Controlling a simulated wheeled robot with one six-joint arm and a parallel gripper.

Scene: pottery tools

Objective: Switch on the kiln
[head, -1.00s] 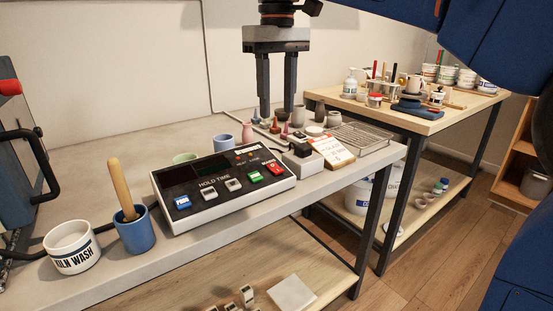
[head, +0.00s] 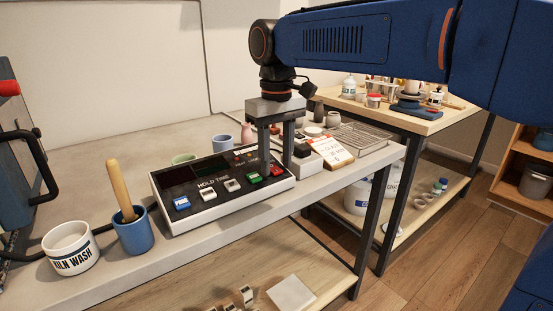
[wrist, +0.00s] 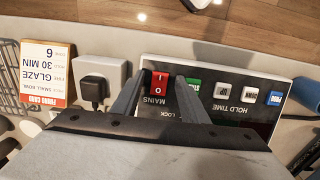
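The control panel (head: 181,214) is a black-faced box with a white frame on the grey bench, with labels HOLD TIME and MAINS. Its red MAINS rocker switch (wrist: 159,84), marked I and O, sits at the end next to a green button (wrist: 194,83). My gripper (wrist: 158,88) is open, with one finger on each side of the red switch and nothing held. In the head view my gripper (head: 276,170) points down at the panel's right end and partly hides the red switch (head: 277,169). I cannot tell whether the fingers touch the panel.
A white socket box (wrist: 104,70) with a black plug (wrist: 92,91) stands beside the panel, near a firing card (wrist: 47,72). A blue cup (head: 133,236) with a wooden handle and a KILN WASH pot (head: 70,248) stand left of the panel.

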